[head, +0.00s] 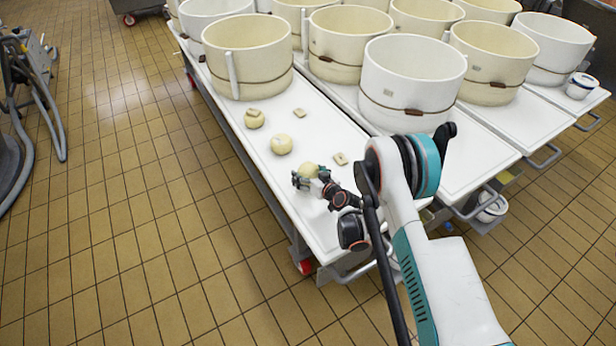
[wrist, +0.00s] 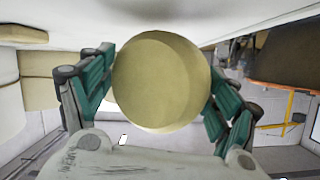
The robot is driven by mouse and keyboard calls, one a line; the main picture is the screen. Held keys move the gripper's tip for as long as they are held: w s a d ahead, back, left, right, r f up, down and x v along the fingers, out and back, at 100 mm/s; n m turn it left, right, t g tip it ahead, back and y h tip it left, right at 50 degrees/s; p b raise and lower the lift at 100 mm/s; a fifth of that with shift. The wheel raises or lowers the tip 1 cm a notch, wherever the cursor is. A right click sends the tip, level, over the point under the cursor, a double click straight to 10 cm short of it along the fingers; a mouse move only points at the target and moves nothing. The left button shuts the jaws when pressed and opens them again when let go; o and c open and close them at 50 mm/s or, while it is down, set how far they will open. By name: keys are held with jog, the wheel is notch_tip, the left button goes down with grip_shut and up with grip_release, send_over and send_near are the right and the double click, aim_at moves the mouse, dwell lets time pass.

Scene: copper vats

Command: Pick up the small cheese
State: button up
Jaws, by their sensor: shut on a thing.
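A small pale-yellow round cheese (head: 309,169) is at my gripper (head: 311,182) near the front end of the white table. In the wrist view the cheese (wrist: 162,82) fills the space between the two green fingers of my gripper (wrist: 160,90), one on each side. My gripper is shut on it. I cannot tell whether the cheese touches the table top. Two more round cheeses lie on the table farther back: one in the middle (head: 281,144) and one beyond it (head: 254,119).
Small flat pieces lie beside the cheeses, one near my gripper (head: 340,158). Tiled floor (head: 130,220) is open on the left.

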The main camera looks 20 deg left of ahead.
notch_tip(320, 180, up, 19)
jog(key=p, duration=0.5)
jog(key=shift+f+p, duration=0.2)
jog(key=shift+p, duration=0.2)
